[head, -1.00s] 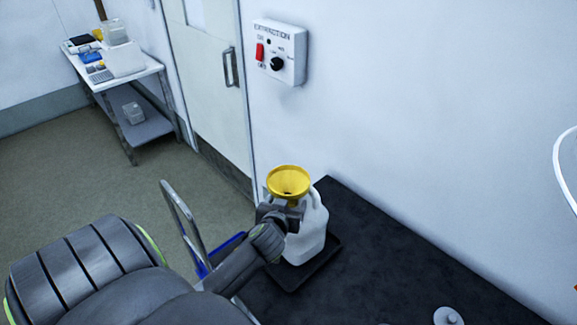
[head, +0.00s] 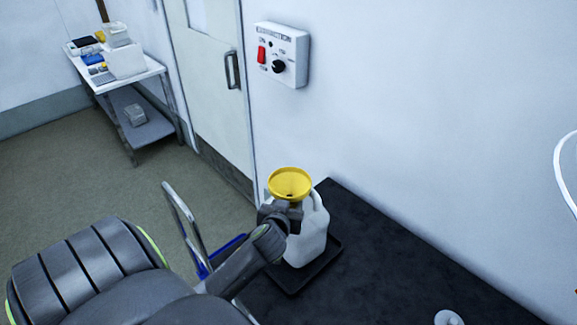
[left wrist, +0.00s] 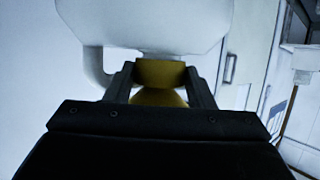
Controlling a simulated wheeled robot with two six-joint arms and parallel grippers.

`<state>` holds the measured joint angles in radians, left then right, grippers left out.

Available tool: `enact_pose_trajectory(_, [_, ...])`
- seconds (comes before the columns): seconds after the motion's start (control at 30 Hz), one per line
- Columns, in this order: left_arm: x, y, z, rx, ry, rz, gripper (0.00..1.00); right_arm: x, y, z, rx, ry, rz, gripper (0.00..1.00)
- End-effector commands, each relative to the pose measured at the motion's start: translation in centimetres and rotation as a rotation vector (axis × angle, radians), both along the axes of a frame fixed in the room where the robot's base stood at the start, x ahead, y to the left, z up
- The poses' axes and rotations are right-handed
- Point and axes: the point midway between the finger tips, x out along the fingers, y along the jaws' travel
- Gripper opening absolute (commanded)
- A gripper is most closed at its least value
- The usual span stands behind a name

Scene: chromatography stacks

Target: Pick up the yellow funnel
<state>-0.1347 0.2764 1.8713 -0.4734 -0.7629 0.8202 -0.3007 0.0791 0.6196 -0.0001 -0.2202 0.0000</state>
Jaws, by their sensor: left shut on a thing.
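The yellow funnel (head: 290,181) is upright, wide mouth up, over the top of a white jug (head: 312,240). My left gripper (head: 287,207) is at the funnel's narrow lower part, just above the jug's shoulder. In the left wrist view the two fingers stand on either side of the yellow funnel (left wrist: 160,73) and are shut on it. The white jug (left wrist: 145,25) fills the top of that view. The spout's lower end is hidden, so I cannot tell whether it is still inside the jug's neck. My right gripper is not in view.
The jug stands in a dark tray (head: 333,248) at the corner of a black bench (head: 390,270). A white lidlike object (head: 448,318) lies at the bench's front. A metal rail (head: 184,225) rises left of the bench. A wall control box (head: 283,55) is behind.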

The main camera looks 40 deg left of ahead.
Motion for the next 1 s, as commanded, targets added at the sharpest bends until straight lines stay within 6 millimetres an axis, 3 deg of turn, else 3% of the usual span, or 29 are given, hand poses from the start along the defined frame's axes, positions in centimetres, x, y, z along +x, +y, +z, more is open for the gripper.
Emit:
enact_pose_trajectory(0.17, [0.1,0.0,2.0,0.003,-0.006,-0.001,0.21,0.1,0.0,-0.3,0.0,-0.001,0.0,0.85])
enact_pose_trajectory(0.5, [0.1,0.0,8.1,0.004,-0.007,-0.001,0.21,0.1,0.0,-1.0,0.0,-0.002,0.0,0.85])
enact_pose_trajectory(0.7, [0.1,0.0,10.1,0.003,-0.004,0.0,0.21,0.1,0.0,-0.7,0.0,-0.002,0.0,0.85])
enact_pose_trajectory(1.0, [0.0,0.0,11.4,0.001,-0.002,0.0,0.21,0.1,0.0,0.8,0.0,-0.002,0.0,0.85])
